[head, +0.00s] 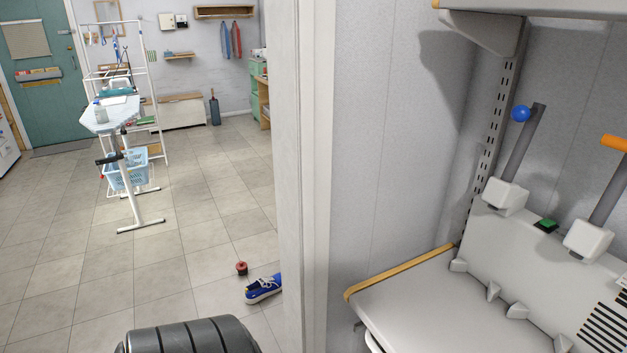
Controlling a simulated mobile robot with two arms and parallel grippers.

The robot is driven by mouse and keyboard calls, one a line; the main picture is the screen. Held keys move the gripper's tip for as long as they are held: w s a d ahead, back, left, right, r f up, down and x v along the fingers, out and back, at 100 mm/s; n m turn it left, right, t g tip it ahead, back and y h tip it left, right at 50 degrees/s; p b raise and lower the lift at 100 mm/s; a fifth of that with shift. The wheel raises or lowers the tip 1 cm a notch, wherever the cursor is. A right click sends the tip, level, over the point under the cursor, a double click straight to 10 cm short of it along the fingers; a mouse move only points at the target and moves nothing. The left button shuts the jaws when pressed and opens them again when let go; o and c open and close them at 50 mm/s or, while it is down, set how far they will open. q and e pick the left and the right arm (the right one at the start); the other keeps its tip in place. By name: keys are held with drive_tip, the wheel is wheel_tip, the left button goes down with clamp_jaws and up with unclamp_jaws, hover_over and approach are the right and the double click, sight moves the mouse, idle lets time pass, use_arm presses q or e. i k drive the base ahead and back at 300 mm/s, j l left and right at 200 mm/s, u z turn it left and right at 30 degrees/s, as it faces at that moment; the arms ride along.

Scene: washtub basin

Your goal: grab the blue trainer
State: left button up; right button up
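A blue trainer (262,289) with dark laces and a pale sole edge lies on the tiled floor, low in the middle of the head view. Its right end meets the edge of the white door frame and seems partly hidden behind it. Neither of my grippers shows in this view.
A small red and black round thing (241,268) is on the floor beside the trainer. The white door frame (308,200) and wall stand right of it. A pale ledge (420,300) is at right. A blue basket (126,170) and ironing board (110,115) stand farther back.

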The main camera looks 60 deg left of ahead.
sight(264, 287)
drive_tip(key=u, duration=2.35)
drive_tip(key=i+j, duration=0.15)
drive_tip(key=j, duration=0.15)
drive_tip(key=i+j, duration=0.1)
drive_tip(key=j, duration=0.15)
drive_tip(key=i+j, duration=0.15)
drive_tip(key=j, duration=0.15)
